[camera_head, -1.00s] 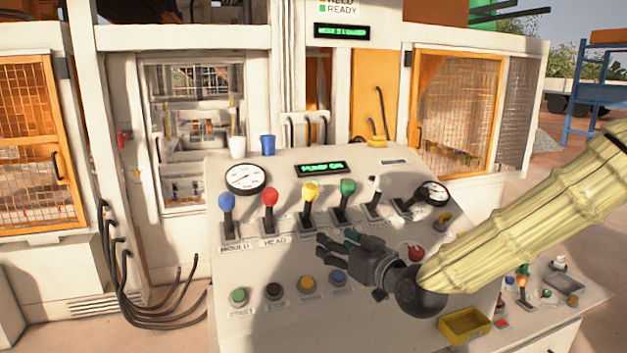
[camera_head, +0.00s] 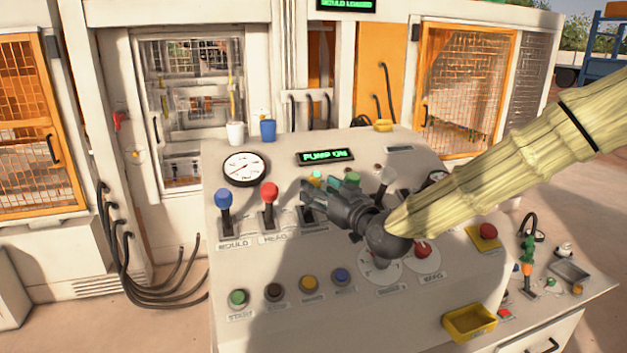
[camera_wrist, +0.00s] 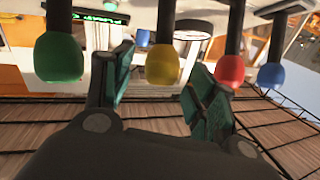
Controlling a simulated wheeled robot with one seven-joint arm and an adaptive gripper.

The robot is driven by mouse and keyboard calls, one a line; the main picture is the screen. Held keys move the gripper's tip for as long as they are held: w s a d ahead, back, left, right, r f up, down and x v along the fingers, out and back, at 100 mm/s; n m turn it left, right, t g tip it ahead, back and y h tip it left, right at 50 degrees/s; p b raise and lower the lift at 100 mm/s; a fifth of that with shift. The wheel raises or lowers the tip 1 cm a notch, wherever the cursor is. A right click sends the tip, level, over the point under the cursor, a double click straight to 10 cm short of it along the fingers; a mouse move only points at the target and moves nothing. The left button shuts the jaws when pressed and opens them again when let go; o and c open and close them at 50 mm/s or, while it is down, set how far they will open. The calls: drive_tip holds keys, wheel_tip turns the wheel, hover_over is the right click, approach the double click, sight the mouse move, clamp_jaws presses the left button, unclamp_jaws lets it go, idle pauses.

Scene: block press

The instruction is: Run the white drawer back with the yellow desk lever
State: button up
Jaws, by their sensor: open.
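The yellow desk lever is mostly hidden behind my gripper (camera_head: 322,190) in the head view. In the wrist view its yellow knob (camera_wrist: 163,64) is between my two spread fingers, with a gap on either side. My gripper is open and holds nothing. It is over the lever row on the sloping desk (camera_head: 260,325), to the right of the red lever (camera_head: 269,193). I cannot pick out the white drawer with certainty.
The blue lever (camera_head: 223,198) stands left of the red one. The green lever's knob (camera_wrist: 58,57) is close beside one finger in the wrist view. Two cups, white (camera_head: 235,133) and blue (camera_head: 267,130), stand on the desk's back edge. A yellow tray (camera_head: 469,322) is at lower right.

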drive_tip(key=shift+p+x, duration=0.55)
drive_tip(key=shift+x, duration=1.15)
drive_tip(key=shift+s, duration=0.1)
drive_tip(key=shift+s, duration=0.1)
drive_tip(key=shift+f, duration=0.1)
clamp_jaws()
